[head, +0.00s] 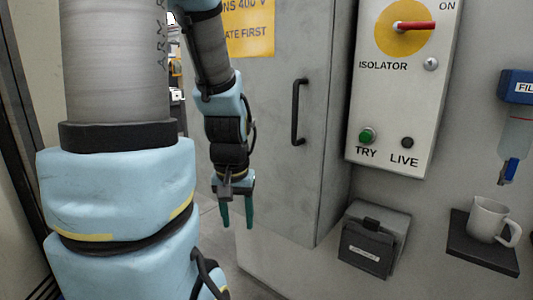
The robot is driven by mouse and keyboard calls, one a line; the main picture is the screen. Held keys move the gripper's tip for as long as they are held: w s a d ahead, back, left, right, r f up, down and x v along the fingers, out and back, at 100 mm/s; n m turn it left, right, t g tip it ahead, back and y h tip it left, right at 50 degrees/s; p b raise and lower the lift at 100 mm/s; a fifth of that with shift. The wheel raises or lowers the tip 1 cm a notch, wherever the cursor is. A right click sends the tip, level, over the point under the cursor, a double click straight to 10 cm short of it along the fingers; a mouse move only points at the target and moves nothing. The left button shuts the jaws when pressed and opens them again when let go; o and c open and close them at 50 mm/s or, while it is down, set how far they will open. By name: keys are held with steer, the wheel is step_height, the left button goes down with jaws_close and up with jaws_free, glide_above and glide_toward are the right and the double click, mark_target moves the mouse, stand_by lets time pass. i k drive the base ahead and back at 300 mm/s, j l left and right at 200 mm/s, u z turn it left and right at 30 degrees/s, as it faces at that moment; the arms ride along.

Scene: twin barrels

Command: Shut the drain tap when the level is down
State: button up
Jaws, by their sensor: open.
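The filter (519,88) has a blue head with a cut-off label starting "FIL" and is partly outside the right edge of the head view. Its clear bowl (514,128) hangs below; I cannot make out a liquid level in it. The drain tap (511,170) under the bowl has a blue lever that points mostly down. A white mug (486,218) stands upright on a dark shelf (470,250) below the tap. My gripper (237,222) is open and empty, pointing down, far to the left of the tap.
A grey cabinet door with a black handle (299,112) is right of my gripper. The isolator panel (400,125) has a red lever on a yellow disc, a green button and a dark lamp. A grey box (374,240) sits below it, left of the shelf.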

mark_target(507, 174)
steer(key=z, duration=1.5)
